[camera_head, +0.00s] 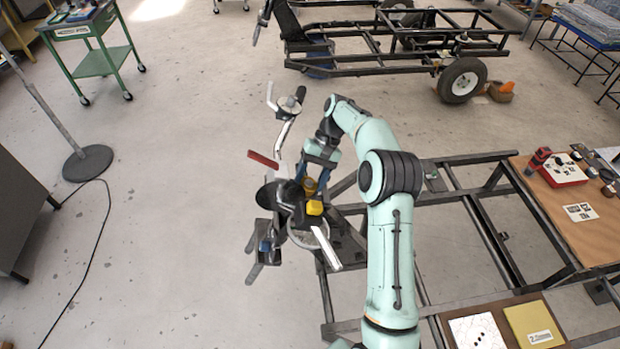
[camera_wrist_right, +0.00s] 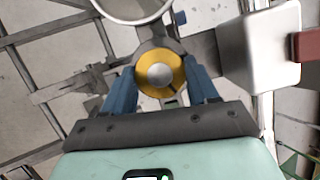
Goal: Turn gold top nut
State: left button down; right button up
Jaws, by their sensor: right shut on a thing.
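The gold top nut (camera_wrist_right: 149,82) is a round gold ring with a silver centre, in the middle of the right wrist view. My right gripper (camera_wrist_right: 161,72) has its two blue fingers on either side of it and is shut on it. In the head view the right gripper (camera_head: 311,184) reaches down onto the suspension assembly, and a small gold part (camera_head: 310,186) shows between its fingers. The head view does not show the grip on the nut clearly. My left gripper is not in view.
The spring suspension (camera_head: 270,195), with a white ring-like part (camera_head: 301,236), stands at the corner of a black metal frame (camera_head: 470,215). A wooden board (camera_head: 585,235) with a red box lies at right. A green cart (camera_head: 100,62) stands back left.

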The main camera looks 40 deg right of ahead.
jog(key=shift+s+f+m, duration=0.1)
jog(key=shift+f+m, duration=0.1)
jog(key=shift+m, duration=0.3)
jog(key=o, duration=1.1)
jog(key=shift+c, duration=0.2)
jog(key=shift+r, duration=0.1)
jog(key=shift+r, duration=0.1)
